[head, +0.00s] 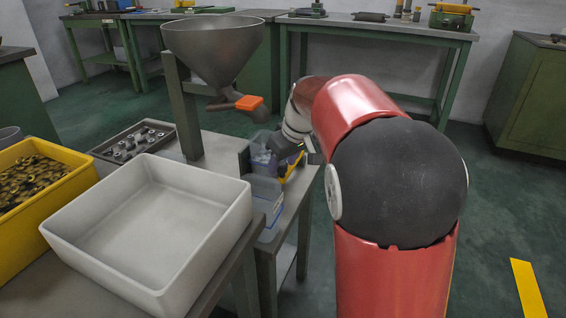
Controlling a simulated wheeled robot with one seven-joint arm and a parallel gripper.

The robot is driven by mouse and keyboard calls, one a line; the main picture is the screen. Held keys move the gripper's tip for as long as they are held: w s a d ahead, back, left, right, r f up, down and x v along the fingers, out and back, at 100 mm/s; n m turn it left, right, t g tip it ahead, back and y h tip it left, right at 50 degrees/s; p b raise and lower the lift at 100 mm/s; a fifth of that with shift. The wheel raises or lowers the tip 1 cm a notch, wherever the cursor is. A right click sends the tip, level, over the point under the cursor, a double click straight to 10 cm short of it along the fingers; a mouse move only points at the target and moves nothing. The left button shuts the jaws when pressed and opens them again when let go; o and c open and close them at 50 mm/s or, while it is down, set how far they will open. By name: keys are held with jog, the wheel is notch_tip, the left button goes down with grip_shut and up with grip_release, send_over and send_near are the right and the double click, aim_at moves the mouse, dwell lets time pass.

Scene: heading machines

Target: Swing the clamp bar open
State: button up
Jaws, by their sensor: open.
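My gripper (288,150) is small and dark at the end of my red and white arm, low beside the bench end below the hopper. It is open, and no object shows between its fingers. I cannot pick out the clamp bar with certainty; my arm hides part of that area. A lever with an orange end (249,103) sticks out under the grey hopper (213,48), above and left of my gripper.
A white empty tray (150,225) and a yellow crate of brass parts (40,180) fill the near left bench. A dark tray of small parts (133,140) lies behind. A blue bin (267,196) stands at the bench edge. Floor at right is clear.

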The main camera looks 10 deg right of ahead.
jog(key=shift+f, duration=0.2)
jog(key=shift+c, duration=0.5)
grip_shut()
jog(key=shift+d, duration=0.1)
